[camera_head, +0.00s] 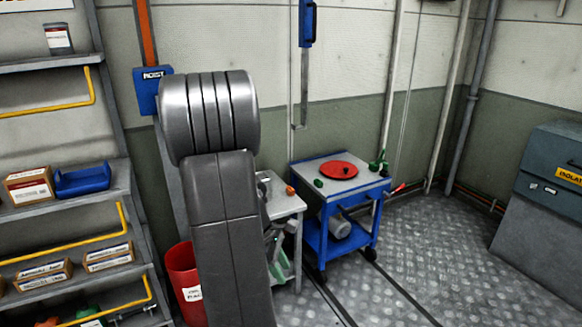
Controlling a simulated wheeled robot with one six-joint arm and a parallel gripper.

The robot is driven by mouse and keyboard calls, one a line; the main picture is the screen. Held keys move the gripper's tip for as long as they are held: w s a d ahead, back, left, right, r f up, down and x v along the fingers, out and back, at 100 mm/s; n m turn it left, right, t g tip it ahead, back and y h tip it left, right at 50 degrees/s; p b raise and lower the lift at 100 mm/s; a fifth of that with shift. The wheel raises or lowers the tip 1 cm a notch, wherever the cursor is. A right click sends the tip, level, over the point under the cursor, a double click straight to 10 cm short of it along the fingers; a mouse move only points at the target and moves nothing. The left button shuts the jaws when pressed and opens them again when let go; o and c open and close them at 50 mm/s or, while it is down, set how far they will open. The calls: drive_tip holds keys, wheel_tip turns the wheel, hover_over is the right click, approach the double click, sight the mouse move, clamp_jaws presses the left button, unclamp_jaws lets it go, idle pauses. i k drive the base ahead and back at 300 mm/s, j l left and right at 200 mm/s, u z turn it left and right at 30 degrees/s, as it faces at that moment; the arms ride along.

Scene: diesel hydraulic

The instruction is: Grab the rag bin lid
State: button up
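A flat round red lid (343,169) with a small dark knob lies on the grey top of the blue cart (325,204). A red bin (184,284) with a white label stands on the floor at the lower left, partly hidden behind my arm. The label is too small to read surely. My arm fills the left middle of the view, in front of the wall and part of a small table. My gripper cannot be made out, so its place relative to the lid is not shown.
A small grey table (282,205) stands left of the cart. Shelves (69,201) with boxes line the left side. A grey cabinet (545,205) stands at right. Floor right of the cart is clear.

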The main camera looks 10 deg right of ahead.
sight(333, 169)
drive_tip(key=i+l+u, duration=0.35)
drive_tip(key=l, duration=0.25)
drive_tip(key=i+l+u, duration=0.35)
drive_tip(key=l, duration=0.3)
drive_tip(key=i+l+u, duration=0.2)
drive_tip(key=l, duration=0.15)
drive_tip(key=l+u, duration=0.2)
drive_tip(key=l, duration=0.15)
drive_tip(key=i+l, duration=0.1)
drive_tip(key=l, duration=0.4)
drive_tip(key=i+l, duration=0.1)
drive_tip(key=l, duration=0.45)
drive_tip(key=i+l, duration=0.1)
drive_tip(key=l, duration=0.4)
drive_tip(key=i+l, duration=0.1)
drive_tip(key=l, duration=0.4)
drive_tip(key=i+l, duration=0.1)
drive_tip(key=l, duration=0.4)
drive_tip(key=u, duration=0.05)
